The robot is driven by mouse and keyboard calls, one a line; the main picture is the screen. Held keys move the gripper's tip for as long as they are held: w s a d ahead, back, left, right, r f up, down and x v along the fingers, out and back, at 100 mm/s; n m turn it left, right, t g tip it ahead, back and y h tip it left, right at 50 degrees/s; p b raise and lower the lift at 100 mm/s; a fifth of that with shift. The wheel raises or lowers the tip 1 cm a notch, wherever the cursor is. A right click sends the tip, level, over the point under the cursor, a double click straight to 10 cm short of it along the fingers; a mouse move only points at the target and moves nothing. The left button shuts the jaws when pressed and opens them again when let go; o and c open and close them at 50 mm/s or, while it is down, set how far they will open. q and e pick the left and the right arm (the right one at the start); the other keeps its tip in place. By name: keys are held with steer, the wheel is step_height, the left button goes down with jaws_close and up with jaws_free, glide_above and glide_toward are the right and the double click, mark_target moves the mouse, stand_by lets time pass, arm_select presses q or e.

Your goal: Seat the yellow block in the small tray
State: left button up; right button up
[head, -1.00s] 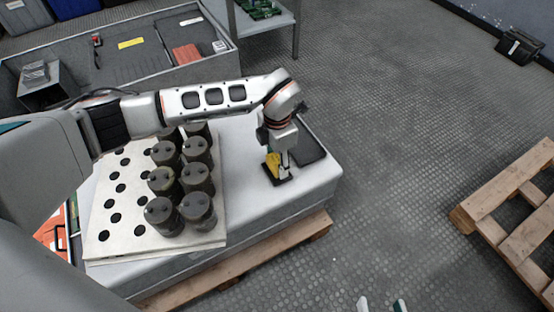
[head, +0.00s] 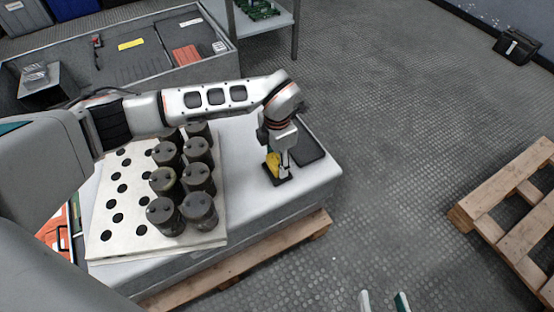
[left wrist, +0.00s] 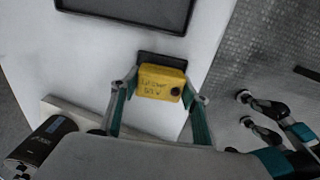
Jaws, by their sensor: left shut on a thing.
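The yellow block (head: 273,165) is between the fingers of my left gripper (head: 279,168), over the small black tray (head: 281,181) on the white-topped stand. In the left wrist view the block (left wrist: 160,82) has dark marks and a dark round spot, with a finger on each side. The small tray's far part (left wrist: 160,58) shows beyond the block; the rest is hidden under it. I cannot tell whether the block touches the tray floor. My right gripper (head: 383,301) shows only its two separated fingertips at the bottom edge, empty and away from the stand.
A larger dark tray (head: 308,150) lies right beside the small one. A pale board (head: 100,247) with holes holds several dark cylinders (head: 166,215) left of the gripper. The stand rests on a wooden pallet (head: 235,267). Another pallet (head: 500,215) lies at right on open floor.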

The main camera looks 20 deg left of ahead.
arm_select(q)
steer(key=shift+f, duration=0.6)
stand_by(0.4)
stand_by(0.8)
steer(key=o, duration=1.4)
steer(key=shift+f, duration=0.1)
step_height(320, 180, up, 12)
